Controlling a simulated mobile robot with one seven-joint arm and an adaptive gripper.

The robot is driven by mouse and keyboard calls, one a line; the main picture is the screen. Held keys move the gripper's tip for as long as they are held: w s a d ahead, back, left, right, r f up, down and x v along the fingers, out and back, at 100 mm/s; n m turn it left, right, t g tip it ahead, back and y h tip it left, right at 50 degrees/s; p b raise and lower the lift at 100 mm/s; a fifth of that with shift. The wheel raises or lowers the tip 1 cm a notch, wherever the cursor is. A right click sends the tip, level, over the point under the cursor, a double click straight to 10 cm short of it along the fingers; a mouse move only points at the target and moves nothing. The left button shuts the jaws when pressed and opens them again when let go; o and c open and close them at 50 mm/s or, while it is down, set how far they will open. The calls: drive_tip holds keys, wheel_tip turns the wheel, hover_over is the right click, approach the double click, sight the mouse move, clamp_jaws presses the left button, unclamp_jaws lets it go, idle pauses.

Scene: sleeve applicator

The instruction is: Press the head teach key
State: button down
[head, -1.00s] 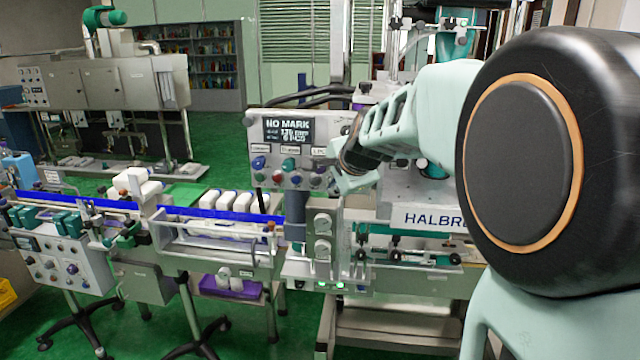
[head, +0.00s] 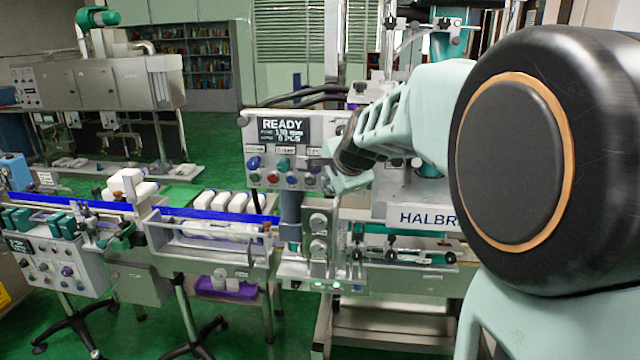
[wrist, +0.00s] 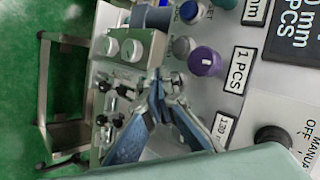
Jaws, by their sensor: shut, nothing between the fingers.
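The grey control panel (head: 249,142) stands at the middle of the head view. Its screen (head: 283,130) reads READY, with smaller lines below. Blue, green, red and other keys sit under it. I cannot read which one is the head teach key. My gripper (head: 330,180) is at the panel's lower right, shut and empty. In the wrist view the blue-grey fingers meet (wrist: 165,82) close to a purple knob (wrist: 205,61) and a grey knob (wrist: 183,47). I cannot tell whether the tips touch anything.
Below the panel is a grey block with two round knobs (head: 318,234). A conveyor with a blue belt (head: 180,212) and white bottles (head: 222,201) runs to the left. The HALBR-lettered machine (head: 405,215) is to the right, partly behind my arm.

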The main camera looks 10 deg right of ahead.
drive_tip(key=shift+s+a, duration=0.15)
drive_tip(key=shift+s, duration=0.35)
drive_tip(key=s, duration=0.1)
drive_tip(key=s+a, duration=0.1)
drive_tip(key=s, duration=0.1)
drive_tip(key=s+p, duration=0.1)
drive_tip(key=shift+s+a, duration=0.3)
drive_tip(key=shift+s, duration=0.1)
drive_tip(key=shift+d, duration=0.1)
idle(0.3)
